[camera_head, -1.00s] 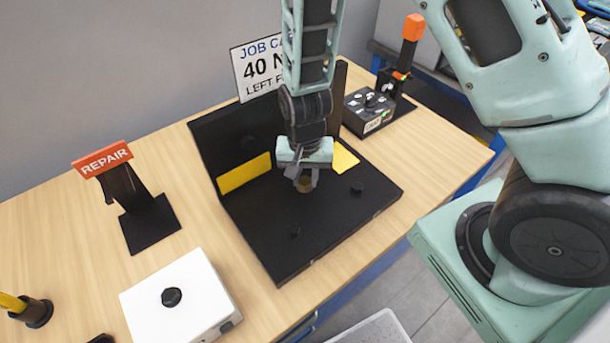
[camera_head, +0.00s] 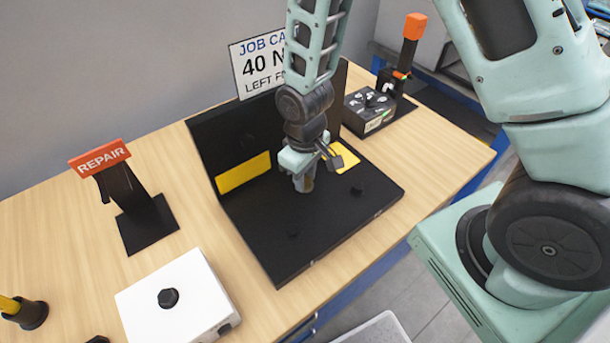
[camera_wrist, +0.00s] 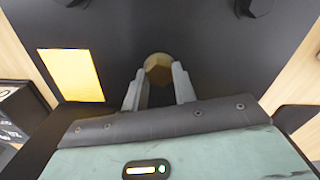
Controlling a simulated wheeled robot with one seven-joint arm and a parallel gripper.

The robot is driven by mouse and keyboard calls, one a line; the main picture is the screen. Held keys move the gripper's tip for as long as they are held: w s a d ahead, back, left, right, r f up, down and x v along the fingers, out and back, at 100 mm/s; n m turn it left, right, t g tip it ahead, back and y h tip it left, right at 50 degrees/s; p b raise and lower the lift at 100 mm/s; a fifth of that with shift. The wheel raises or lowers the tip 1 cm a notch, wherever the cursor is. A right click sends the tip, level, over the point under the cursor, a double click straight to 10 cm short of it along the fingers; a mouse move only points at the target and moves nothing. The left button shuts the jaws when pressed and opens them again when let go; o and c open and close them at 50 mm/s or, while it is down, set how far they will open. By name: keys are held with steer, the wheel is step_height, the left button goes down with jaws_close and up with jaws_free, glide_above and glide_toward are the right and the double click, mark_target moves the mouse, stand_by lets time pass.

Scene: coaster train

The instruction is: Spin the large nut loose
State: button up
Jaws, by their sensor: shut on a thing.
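The large nut (camera_wrist: 158,67) is a brassy, many-sided piece between my gripper's two fingertips in the wrist view. My gripper (camera_wrist: 159,84) is shut on it, with a finger on each side. In the head view my gripper (camera_head: 304,184) points down at the black fixture board (camera_head: 300,235), and its own wrist and fingers hide the nut there. I cannot tell whether the nut is still threaded on.
The fixture has a yellow patch (camera_head: 243,173) on its back wall and small dark knobs on its base. A REPAIR stand (camera_head: 120,190), a white box (camera_head: 185,305) and a black control box (camera_head: 368,112) stand around it.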

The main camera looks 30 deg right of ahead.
steer(key=n, duration=0.4)
steer(key=shift+f+n, duration=0.1)
steer(key=shift+n, duration=2.1)
steer(key=shift+s, duration=0.1)
steer(key=o, duration=1)
steer(key=shift+r, duration=0.5)
step_height(320, 180, up, 16)
steer(key=shift+r, duration=0.2)
